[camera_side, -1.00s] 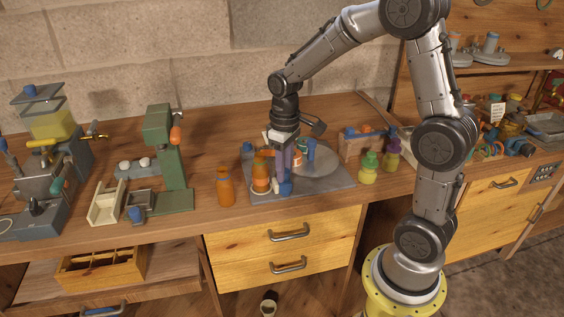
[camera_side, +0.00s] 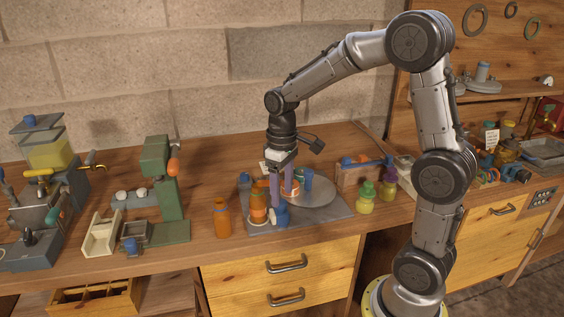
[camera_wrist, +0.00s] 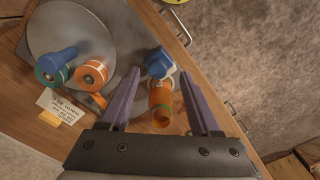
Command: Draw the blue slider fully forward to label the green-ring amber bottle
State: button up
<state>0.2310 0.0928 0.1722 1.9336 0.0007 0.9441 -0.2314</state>
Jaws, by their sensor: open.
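The blue slider (camera_side: 281,216) is the small blue knob at the front of the grey label station's plate. In the wrist view the blue slider (camera_wrist: 159,62) lies between my fingertips, with no clear contact on either side. The amber bottle (camera_side: 258,207) stands at the station, just left of the slider; in the wrist view the amber bottle (camera_wrist: 161,98) shows a green ring and lies between the fingers. My gripper (camera_side: 281,197) has purple fingers, spread apart and pointing down around the slider. How deep the fingertips reach is hard to tell.
Another amber bottle (camera_side: 222,217) stands left of the station. An orange label roll (camera_wrist: 91,73) and a teal roll (camera_wrist: 52,72) sit on the round plate, near a paper note (camera_wrist: 60,106).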

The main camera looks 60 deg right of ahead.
aim_at(282, 203)
notch_tip(282, 203, up, 11)
dwell(0.3)
jog(key=shift+a+f, duration=0.1)
jog(key=s+a+r+n+t, duration=0.1)
jog(key=s+a+r+t, duration=0.2)
jog(key=s+a+r, duration=0.35)
jog(key=s+a+f+m+t, duration=0.1)
jog(key=s+f+t, duration=0.1)
jog(key=s+f, duration=0.6)
jog(key=s, duration=0.2)
jog(key=shift+s+f+t, duration=0.3)
jog(key=shift+s+f, duration=0.05)
jog(key=shift+f, duration=0.05)
jog(key=shift+a, duration=0.1)
dwell(0.5)
